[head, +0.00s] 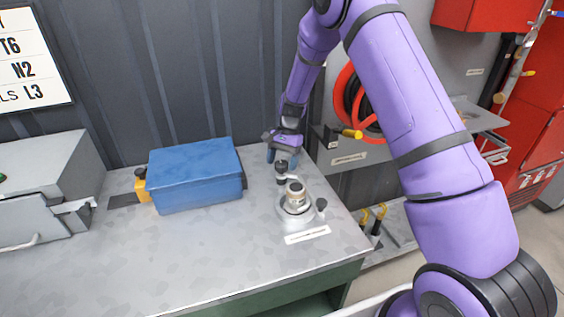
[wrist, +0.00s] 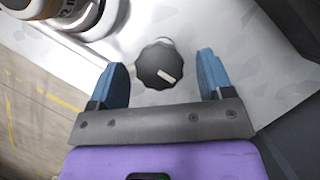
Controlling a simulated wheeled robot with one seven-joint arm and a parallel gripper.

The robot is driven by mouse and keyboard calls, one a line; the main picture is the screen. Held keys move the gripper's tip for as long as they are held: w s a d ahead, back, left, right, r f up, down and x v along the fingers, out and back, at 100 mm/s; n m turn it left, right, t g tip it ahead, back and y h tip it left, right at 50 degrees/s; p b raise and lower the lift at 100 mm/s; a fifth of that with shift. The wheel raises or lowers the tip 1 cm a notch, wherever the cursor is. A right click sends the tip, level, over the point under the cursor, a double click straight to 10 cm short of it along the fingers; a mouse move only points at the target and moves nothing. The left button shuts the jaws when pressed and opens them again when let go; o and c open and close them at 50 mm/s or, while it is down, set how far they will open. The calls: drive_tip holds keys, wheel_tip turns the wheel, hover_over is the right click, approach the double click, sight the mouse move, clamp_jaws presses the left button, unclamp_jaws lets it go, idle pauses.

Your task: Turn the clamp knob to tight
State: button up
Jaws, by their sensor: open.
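The clamp knob (wrist: 157,64) is black and lobed, with a short white mark pointing to the lower right in the wrist view. In the head view the black knob (head: 281,168) stands at the back left of a silver round fixture (head: 296,214). My gripper (head: 282,158) is over it. In the wrist view my gripper (wrist: 161,62) is open, with one blue finger on each side of the knob and a visible gap to both. Part of the fixture (wrist: 78,14) shows at the upper left of the wrist view. Any tight or loose marking is not readable.
A white label strip (head: 307,235) lies in front.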

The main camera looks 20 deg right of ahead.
drive_tip(key=v, duration=1)
drive_tip(key=shift+r, duration=0.25)
drive_tip(key=s+d+r+n+t+h, duration=0.1)
drive_tip(key=s+r+n+t, duration=0.1)
drive_tip(key=s+r, duration=0.8)
drive_tip(key=s+d+r+n+t+h, duration=0.1)
drive_tip(key=s+r+n+t, duration=0.1)
drive_tip(key=s+r, duration=0.75)
drive_tip(key=s+r+n+t, duration=0.2)
drive_tip(key=s+r, duration=0.1)
drive_tip(key=s, duration=0.7)
drive_tip(key=s+d+r+n+t+h, duration=0.1)
drive_tip(key=s+r+n+t, duration=0.1)
drive_tip(key=s, duration=0.9)
drive_tip(key=shift+s+d+r+n, duration=0.15)
drive_tip(key=shift+d+r+n, duration=0.15)
drive_tip(key=shift+n, duration=0.3)
